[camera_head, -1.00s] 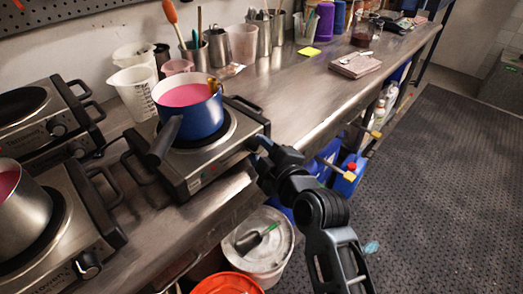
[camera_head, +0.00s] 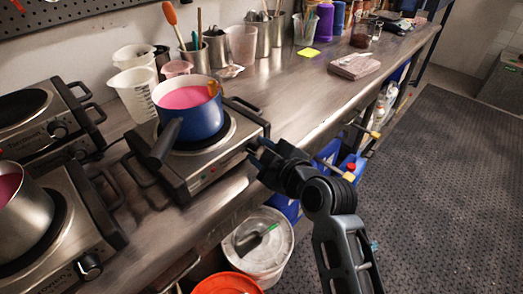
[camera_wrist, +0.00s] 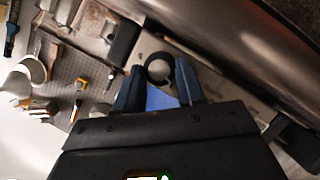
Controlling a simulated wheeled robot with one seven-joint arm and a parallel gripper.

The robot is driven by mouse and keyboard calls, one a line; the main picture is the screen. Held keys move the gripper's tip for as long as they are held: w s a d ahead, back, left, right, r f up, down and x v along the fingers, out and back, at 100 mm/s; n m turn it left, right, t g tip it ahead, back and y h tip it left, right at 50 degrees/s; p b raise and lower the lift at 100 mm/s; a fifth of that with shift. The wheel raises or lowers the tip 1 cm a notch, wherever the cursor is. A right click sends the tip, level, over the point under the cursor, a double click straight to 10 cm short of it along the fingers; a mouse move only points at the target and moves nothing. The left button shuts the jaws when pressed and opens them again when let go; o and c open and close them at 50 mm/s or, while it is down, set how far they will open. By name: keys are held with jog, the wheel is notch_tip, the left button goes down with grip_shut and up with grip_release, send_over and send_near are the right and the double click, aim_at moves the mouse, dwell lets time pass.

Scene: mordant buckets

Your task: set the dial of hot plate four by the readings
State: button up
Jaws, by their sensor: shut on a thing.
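A hot plate (camera_head: 187,170) with a steel body stands at the bench's front edge, bearing a blue pot (camera_head: 198,122) of pink liquid. My gripper (camera_head: 252,149) is at this plate's right-hand front side, where the dial is hidden behind the fingers. In the wrist view a round black dial (camera_wrist: 160,67) sits between the two blue-grey fingertips, and my gripper (camera_wrist: 161,82) is shut on it. The dial's marks and any reading are too small or hidden to tell. I cannot tell the plates' numbers.
Another hot plate (camera_head: 84,225) with a steel pot (camera_head: 20,215) and a black dial (camera_head: 88,266) is at the lower left; more plates stand behind it. Beakers line the wall. The floor at right is clear.

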jog(key=m, duration=0.1)
jog(key=m+g, duration=0.1)
jog(key=m+g+y, duration=0.1)
jog(key=shift+w+d+r, duration=0.15)
jog(key=shift+w, duration=0.1)
jog(key=m+g+y, duration=0.1)
jog(key=m, duration=0.2)
jog(key=shift+w+d+g, duration=0.1)
jog(key=shift+w+g, duration=0.05)
jog(key=shift+g, duration=0.25)
jog(key=m+y, duration=0.1)
jog(key=m+g+y+b, duration=0.1)
jog(key=m, duration=0.1)
jog(key=shift+w+d+f+g, duration=0.15)
jog(key=shift+f+g, duration=0.05)
jog(key=shift+g, duration=0.1)
jog(key=shift+w+m+g+y+b, duration=0.1)
jog(key=shift+m+g+y+b, duration=0.55)
jog(key=shift+m, duration=1.05)
jog(key=o, duration=1)
jog(key=shift+o, duration=0.2)
